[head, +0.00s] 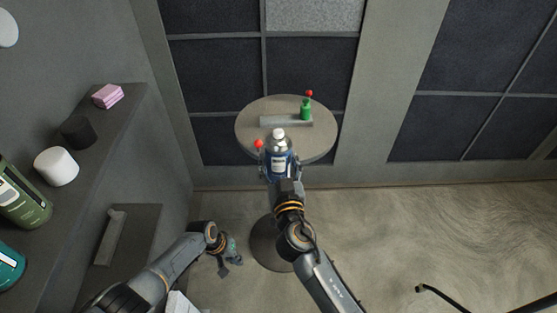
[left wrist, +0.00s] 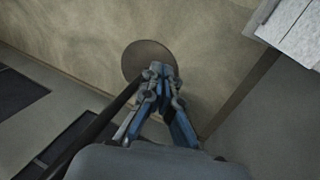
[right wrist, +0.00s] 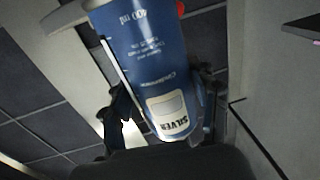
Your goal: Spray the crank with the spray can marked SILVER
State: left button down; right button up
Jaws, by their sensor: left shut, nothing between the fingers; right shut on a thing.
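The blue spray can (head: 279,154) with a pale top stands upright in my right gripper (head: 280,164), in front of the round table. Its label reads SILVER in the right wrist view (right wrist: 165,85). My right gripper is shut around its body. On the table lies a grey bar (head: 286,121) with a green upright part (head: 305,111) at its right end, apparently the crank. The can hides part of the table near the bar. My left gripper (head: 229,262) is shut and empty, low over the floor at the left; its closed fingers show in the left wrist view (left wrist: 159,76).
The round table (head: 250,121) stands by the panelled wall, with a red ball (head: 309,93) by the green part and another (head: 258,143) beside the can. The left shelf (head: 118,118) holds a pink block (head: 107,96), dark and white cylinders, and bottles. The right floor is mostly clear.

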pick_arm(q)
jog(key=w+d+r+h, duration=0.1)
jog(key=w+d+r, duration=0.1)
jog(key=w+r, duration=0.4)
notch_tip(320, 180, up, 50)
jog(key=m+y, duration=0.2)
jog(key=m, duration=0.9)
send_over(281, 130)
jog(key=a, duration=0.1)
jog(key=shift+s+a+r, duration=0.15)
jog(key=shift+s, duration=0.2)
jog(key=shift+m+t, duration=0.4)
jog(key=shift+t, duration=0.1)
jog(key=shift+s+a+x, duration=0.1)
jog(key=shift+x, duration=0.8)
jog(key=shift+s+a+x, duration=0.1)
jog(key=shift+a+x, duration=0.05)
jog(key=shift+x, duration=0.75)
jog(key=shift+s+a+x, duration=0.1)
jog(key=shift+s+x, duration=0.05)
jog(key=shift+x, duration=0.75)
jog(key=shift+f, duration=0.55)
